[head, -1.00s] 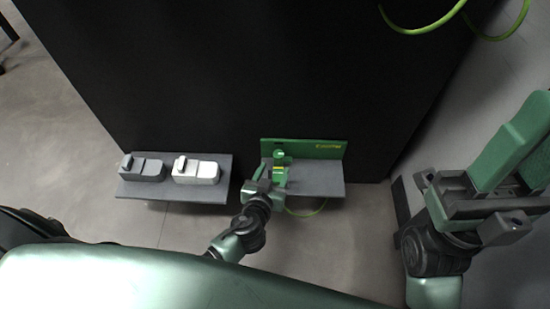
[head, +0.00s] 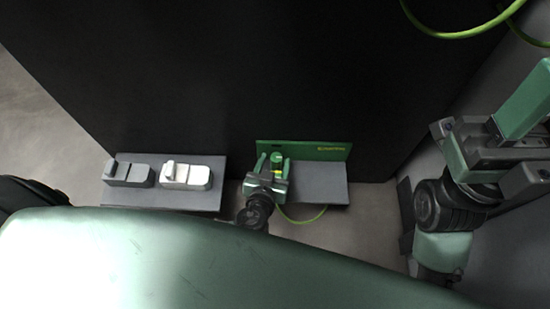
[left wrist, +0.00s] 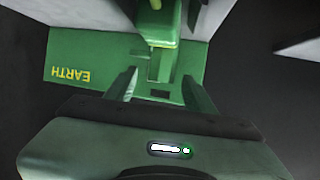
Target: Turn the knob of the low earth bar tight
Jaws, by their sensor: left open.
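The low earth bar (head: 331,150) is a green plate with yellow lettering at the back of a low grey shelf. In the left wrist view its plate (left wrist: 66,72) reads EARTH upside down. A green knob (head: 277,157) stands at its left end, with a yellow mark just below it. In the left wrist view a green block (left wrist: 158,24), probably the knob, is beyond the fingertips. My left gripper (head: 273,165) is open, its fingers to either side of the knob in the head view; I cannot tell whether they touch it. My right gripper (head: 492,150) is raised at the right, away from the bar.
The grey shelf (head: 322,184) is bare to the right of my left gripper. A second shelf (head: 205,203) at left holds a grey device (head: 128,173) and a white device (head: 187,174). A green-yellow cable (head: 303,218) loops below the bar. A tall black panel (head: 220,75) rises behind.

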